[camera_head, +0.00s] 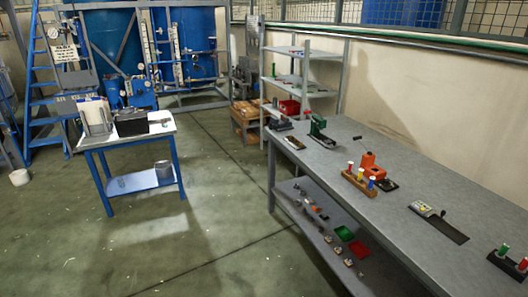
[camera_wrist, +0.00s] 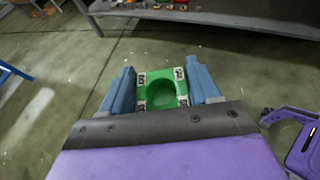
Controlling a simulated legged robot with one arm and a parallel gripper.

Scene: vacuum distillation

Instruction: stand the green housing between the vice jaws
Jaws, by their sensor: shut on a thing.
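The green housing (camera_wrist: 160,76), a block with a round opening and black-and-white marker patches at its corners, shows in the wrist view. My gripper (camera_wrist: 159,68) is shut on it, with one blue finger on each side, and holds it above the floor. My gripper and the housing do not show in the head view. I cannot pick out the vice with certainty. A small dark device (camera_head: 280,123) at the far end of the workbench (camera_head: 345,140) and a pale device on a dark plate (camera_head: 432,215) nearer me are too small to identify.
A green device (camera_head: 318,128) stands towards the workbench's far end. An orange device (camera_head: 370,168) and a wooden block with coloured pegs (camera_head: 358,184) stand midway. A lower shelf (camera_head: 325,240) carries small parts and bins. A blue-framed table (camera_head: 128,135) stands left; open floor lies between.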

